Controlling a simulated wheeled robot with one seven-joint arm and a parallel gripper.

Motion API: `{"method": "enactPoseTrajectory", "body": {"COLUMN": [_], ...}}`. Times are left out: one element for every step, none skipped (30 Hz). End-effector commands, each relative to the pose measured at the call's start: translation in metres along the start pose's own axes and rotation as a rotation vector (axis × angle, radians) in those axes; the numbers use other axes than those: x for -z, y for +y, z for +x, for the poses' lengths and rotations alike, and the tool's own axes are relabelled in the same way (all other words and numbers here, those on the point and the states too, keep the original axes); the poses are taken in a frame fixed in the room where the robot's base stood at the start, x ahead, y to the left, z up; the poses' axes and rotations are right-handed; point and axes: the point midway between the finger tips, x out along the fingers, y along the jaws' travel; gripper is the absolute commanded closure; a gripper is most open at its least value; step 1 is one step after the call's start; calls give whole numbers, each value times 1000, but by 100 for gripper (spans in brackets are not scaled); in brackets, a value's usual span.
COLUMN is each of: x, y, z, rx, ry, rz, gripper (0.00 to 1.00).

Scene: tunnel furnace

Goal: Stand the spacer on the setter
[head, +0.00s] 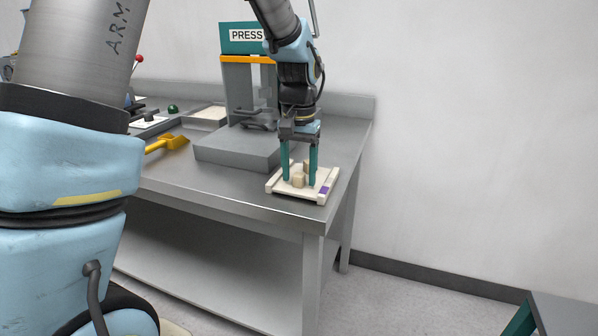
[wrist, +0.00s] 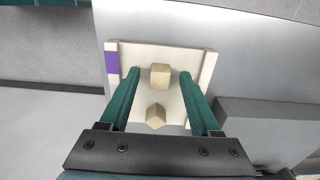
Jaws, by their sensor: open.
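The setter (head: 282,187) is a cream tray with raised side rails and a purple patch, lying near the table's right end. It also shows in the wrist view (wrist: 180,48). Two small tan blocks are on it. The front block (head: 298,181) is squared to the tray and appears in the wrist view (wrist: 160,76) between my fingertips. The back block (head: 306,166) is turned at an angle, lower in the wrist view (wrist: 156,116). I cannot tell which is the spacer. My gripper (head: 299,183) points down, open, its teal fingers either side of the front block with gaps visible.
A grey slab (head: 235,148) of the press (head: 247,36) stands just left of the setter. A yellow scoop (head: 167,143) and a shallow tray (head: 208,113) lie farther left. The table's front edge is close to the setter; a wall is behind.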

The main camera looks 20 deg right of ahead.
Motion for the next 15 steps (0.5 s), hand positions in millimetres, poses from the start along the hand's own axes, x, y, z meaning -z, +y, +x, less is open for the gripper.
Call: {"method": "enactPoseTrajectory", "body": {"x": [0, 0, 0, 0, 0, 0, 1, 1, 1, 1, 1, 1, 1, 1, 1], "y": [0, 0, 0, 0, 0, 0, 0, 0, 0, 0, 0, 0, 0, 0, 0], "z": [0, 0, 0, 0, -1, -2, -4, -7, -12, -16, -21, -29, -34, -40, -49], "rx": [0, 0, 0, 0, 0, 0, 0, 0, 0, 0, 0, 0, 0, 0, 0], "ry": [0, 0, 0, 0, 1, 2, 2, 3, 4, 4, 6, 6, 6, 5, 6], "rz": [0, 0, 0, 0, 0, 0, 0, 0, 0, 0, 0, 0, 0, 0, -1], "gripper": [36, 36, 36, 36, 36, 36, 36, 36, 36, 36, 36, 36, 36, 36, 36]}}
